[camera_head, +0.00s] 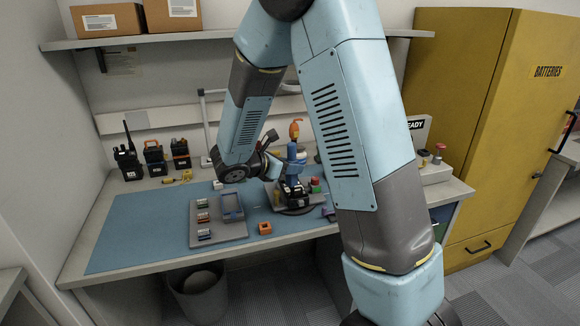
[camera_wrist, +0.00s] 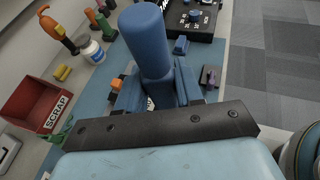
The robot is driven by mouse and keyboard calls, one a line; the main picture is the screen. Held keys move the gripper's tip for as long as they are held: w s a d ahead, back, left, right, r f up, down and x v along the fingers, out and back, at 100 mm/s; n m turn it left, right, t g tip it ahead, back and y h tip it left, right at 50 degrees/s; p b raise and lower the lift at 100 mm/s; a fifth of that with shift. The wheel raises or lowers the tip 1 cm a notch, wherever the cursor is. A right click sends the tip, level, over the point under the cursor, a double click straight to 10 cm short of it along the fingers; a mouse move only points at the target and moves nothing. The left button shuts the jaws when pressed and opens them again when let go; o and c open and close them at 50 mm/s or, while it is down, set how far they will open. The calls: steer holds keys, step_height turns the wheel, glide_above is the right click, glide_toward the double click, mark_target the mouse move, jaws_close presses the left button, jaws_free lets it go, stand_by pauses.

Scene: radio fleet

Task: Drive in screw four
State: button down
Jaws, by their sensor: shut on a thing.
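My gripper (camera_head: 280,166) is shut on a blue screwdriver (camera_head: 292,151) and holds it upright over the work stand. In the wrist view the screwdriver's thick blue handle (camera_wrist: 145,40) rises between the jaws of my gripper (camera_wrist: 156,96). A dark radio (camera_head: 293,190) lies on the round stand (camera_head: 296,210) right below the tool. The screws and the driver's tip are hidden or too small to see, so I cannot tell whether the tip touches a screw.
A grey tray (camera_head: 217,232) with small coloured parts lies left of the stand, with an orange block (camera_head: 265,228) beside it. A red scrap bin (camera_wrist: 38,103) and an orange-handled tool (camera_wrist: 58,28) stand near. Several radios (camera_head: 128,163) stand at the back left. The blue mat's left is clear.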

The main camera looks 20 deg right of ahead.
mark_target(290, 160)
steer(key=shift+f, duration=0.45)
stand_by(2.0)
steer(key=shift+r, duration=2.55)
